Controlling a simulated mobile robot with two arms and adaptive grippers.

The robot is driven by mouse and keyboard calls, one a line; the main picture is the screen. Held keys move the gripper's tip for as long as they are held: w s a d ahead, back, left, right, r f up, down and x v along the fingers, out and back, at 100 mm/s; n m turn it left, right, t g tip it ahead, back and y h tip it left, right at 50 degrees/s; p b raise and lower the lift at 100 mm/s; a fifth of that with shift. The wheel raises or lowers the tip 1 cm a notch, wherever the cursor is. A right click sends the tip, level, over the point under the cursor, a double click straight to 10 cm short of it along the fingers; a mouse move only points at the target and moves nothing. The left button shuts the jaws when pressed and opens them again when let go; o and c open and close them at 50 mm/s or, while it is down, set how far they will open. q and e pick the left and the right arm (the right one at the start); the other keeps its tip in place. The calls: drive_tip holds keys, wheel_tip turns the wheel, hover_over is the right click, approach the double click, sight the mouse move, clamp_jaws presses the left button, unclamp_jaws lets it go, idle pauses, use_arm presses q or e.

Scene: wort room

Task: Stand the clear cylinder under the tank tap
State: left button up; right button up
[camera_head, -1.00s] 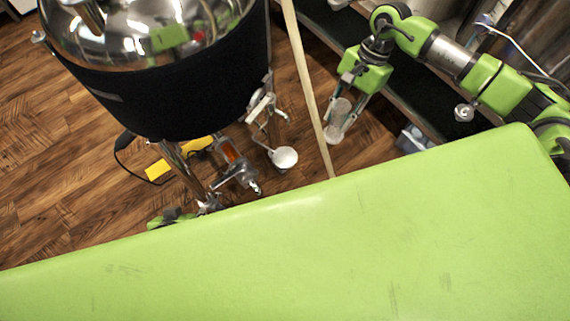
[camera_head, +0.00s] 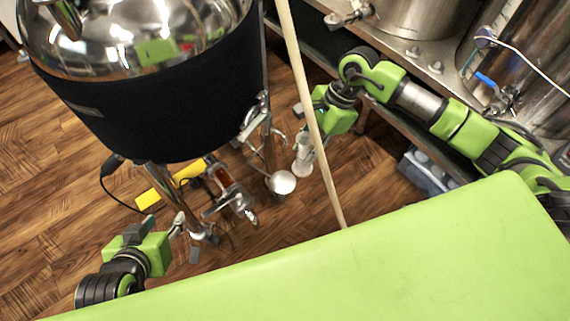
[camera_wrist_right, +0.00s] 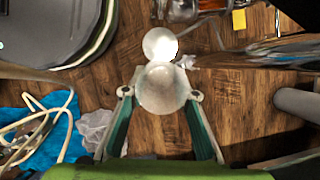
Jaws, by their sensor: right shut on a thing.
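The clear cylinder (camera_head: 303,163) is upright or nearly so, held by my right gripper (camera_head: 304,140) to the right of the tank. In the right wrist view the round end of the cylinder (camera_wrist_right: 161,88) sits between both fingers of the gripper (camera_wrist_right: 160,95). The tank (camera_head: 150,110) is steel-domed with a black jacket. A metal tap (camera_head: 238,199) shows at its lower front, left of the cylinder and apart from it. My left gripper (camera_head: 187,238) is low at the left, near a tank leg, its fingers apart and empty.
A pale wooden stick (camera_head: 308,100) crosses in front of my right gripper. A yellow item (camera_head: 160,192) is on the wooden floor. Shelving with steel vessels (camera_head: 420,15) stands behind; my green top fills the front.

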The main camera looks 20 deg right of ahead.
drive_tip(key=a+f, duration=0.1)
drive_tip(key=a, duration=0.1)
drive_tip(key=a+f, duration=0.1)
drive_tip(key=a+f+b, duration=0.1)
drive_tip(key=a, duration=0.1)
drive_tip(key=shift+s+a+f, duration=0.1)
drive_tip(key=shift+s+a, duration=0.2)
drive_tip(key=shift+a, duration=0.05)
use_arm(q)
drive_tip(key=w+d+r+t, duration=0.2)
drive_tip(key=w+r+t, duration=0.1)
drive_tip(key=w+r, duration=0.1)
drive_tip(key=shift+w+r+h, duration=0.3)
drive_tip(key=shift+w+h, duration=0.1)
drive_tip(key=shift+w, duration=0.1)
use_arm(e)
drive_tip(key=shift+f, duration=0.15)
use_arm(q)
drive_tip(key=shift+w+r+t, duration=0.1)
drive_tip(key=shift+t, duration=0.2)
use_arm(e)
drive_tip(key=shift+f, duration=0.1)
drive_tip(key=o, duration=1.1)
use_arm(q)
drive_tip(key=shift+w+d+r, duration=0.15)
drive_tip(key=shift+r, duration=0.1)
